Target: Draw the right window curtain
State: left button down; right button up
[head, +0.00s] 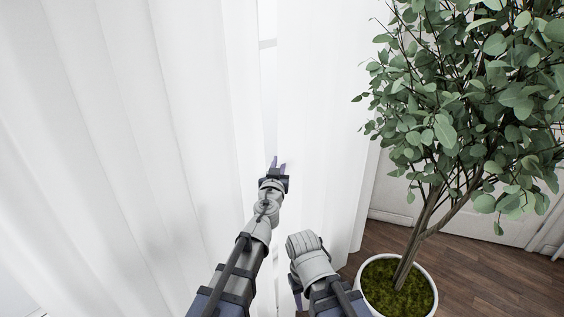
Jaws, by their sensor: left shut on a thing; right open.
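The right window curtain (325,110) is white and hangs in folds right of a narrow gap. The left curtain (130,130) is white and fills the left side. My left gripper (277,163) is at the gap, shut on the near edge of the right curtain. The cloth between its fingertips is hard to make out. My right gripper (296,286) is lower, in front of the curtain, and mostly hidden behind its own wrist. It is open, and I see nothing in it.
A leafy plant (460,110) stands at the right in a white pot (428,306), close to the right curtain and my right arm. The wooden floor (480,270) shows around the pot. White panelling (400,203) is behind the plant. A strip of window (267,60) shows in the gap.

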pick_arm(q)
jog(key=shift+s+a, duration=0.1)
jog(key=shift+s, duration=0.05)
jog(key=c, duration=0.9)
grip_release()
jog(key=shift+s+a, duration=0.15)
jog(key=shift+o, duration=0.3)
jog(key=s, duration=0.7)
jog(key=shift+s+a, duration=0.25)
jog(key=shift+a, duration=0.05)
